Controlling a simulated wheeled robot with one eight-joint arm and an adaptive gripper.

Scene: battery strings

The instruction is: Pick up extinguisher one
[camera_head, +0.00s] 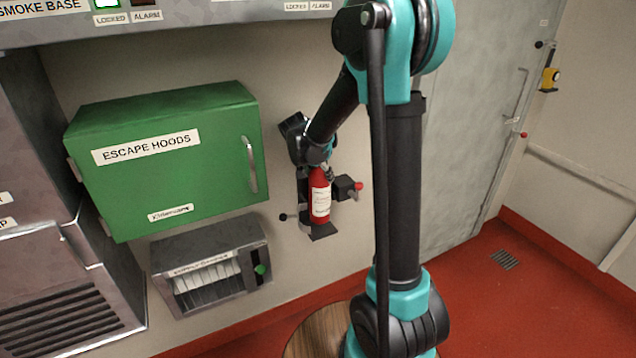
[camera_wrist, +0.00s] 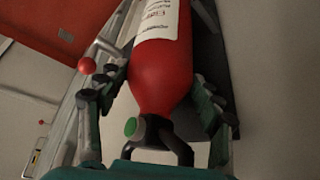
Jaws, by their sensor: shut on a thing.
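A red fire extinguisher (camera_head: 319,195) with a white label stands upright at the wall in the head view, in a dark bracket (camera_head: 322,233). My gripper (camera_head: 317,168) is at its top end, coming from above. In the wrist view the extinguisher (camera_wrist: 163,72) lies between the two green-and-black fingers of my gripper (camera_wrist: 163,95), which are shut on it near its shoulder. Its dark neck with a green round part shows close to the palm. A red-knobbed lever (camera_head: 356,187) sits just right of the extinguisher. Any number marking on the extinguisher is too small to read.
A green ESCAPE HOODS cabinet (camera_head: 165,185) and a grey dispenser (camera_head: 212,302) are on the wall to the left. A round wooden top (camera_head: 310,335) is below. A grey door (camera_head: 470,130) is at the right, with open red floor (camera_head: 500,310) in front.

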